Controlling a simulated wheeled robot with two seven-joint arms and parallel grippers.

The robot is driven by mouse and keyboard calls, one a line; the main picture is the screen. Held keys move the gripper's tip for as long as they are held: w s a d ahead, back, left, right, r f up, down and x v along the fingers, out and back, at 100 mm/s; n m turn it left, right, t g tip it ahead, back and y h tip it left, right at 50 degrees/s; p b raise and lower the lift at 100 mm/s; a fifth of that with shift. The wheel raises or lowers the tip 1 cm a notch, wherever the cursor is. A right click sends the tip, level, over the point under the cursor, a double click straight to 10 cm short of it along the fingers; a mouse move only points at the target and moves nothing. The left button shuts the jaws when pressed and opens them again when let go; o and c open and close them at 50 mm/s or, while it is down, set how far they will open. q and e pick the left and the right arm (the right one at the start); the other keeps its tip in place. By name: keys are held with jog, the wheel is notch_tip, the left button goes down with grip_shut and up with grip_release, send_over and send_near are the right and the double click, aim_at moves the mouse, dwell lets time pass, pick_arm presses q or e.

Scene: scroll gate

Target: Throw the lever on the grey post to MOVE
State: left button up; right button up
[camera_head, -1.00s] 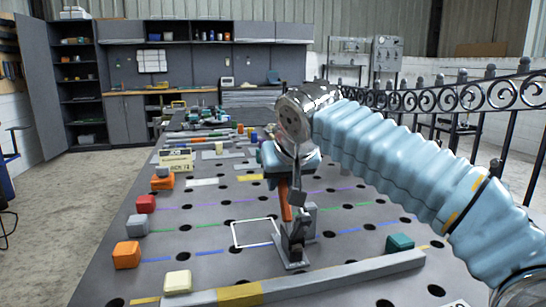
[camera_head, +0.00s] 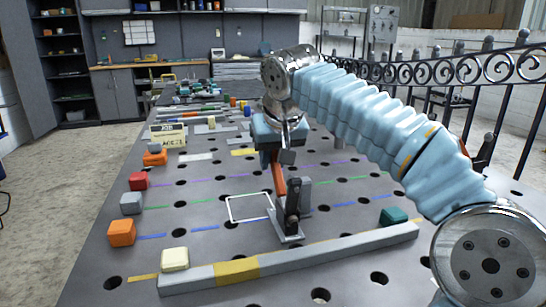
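The grey post (camera_head: 306,195) stands on a small flat base at the middle of the table, with a dark upright piece (camera_head: 292,203) at its front. An orange-red bar (camera_head: 279,181) rises beside it, up to my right gripper; it looks like the lever, but I cannot read any MOVE marking. My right gripper (camera_head: 286,157) points down just above the post, close to the bar's upper end. Its fingers are partly hidden by the wrist, so I cannot tell whether they are open or shut, or touching the bar. My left gripper is out of view.
A grey rail with a yellow band (camera_head: 237,270) runs along the near table edge. Blocks stand at left: orange (camera_head: 121,233), grey (camera_head: 131,204), red (camera_head: 139,181), cream (camera_head: 175,259). A green block (camera_head: 393,216) is at right. A white square outline (camera_head: 249,207) lies left of the post.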

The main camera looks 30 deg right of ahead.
jog(key=shift+o, duration=1.4)
jog(key=shift+r, duration=0.1)
jog(key=v, duration=1.3)
jog(key=shift+s+r, duration=0.25)
jog(key=shift+a, duration=0.1)
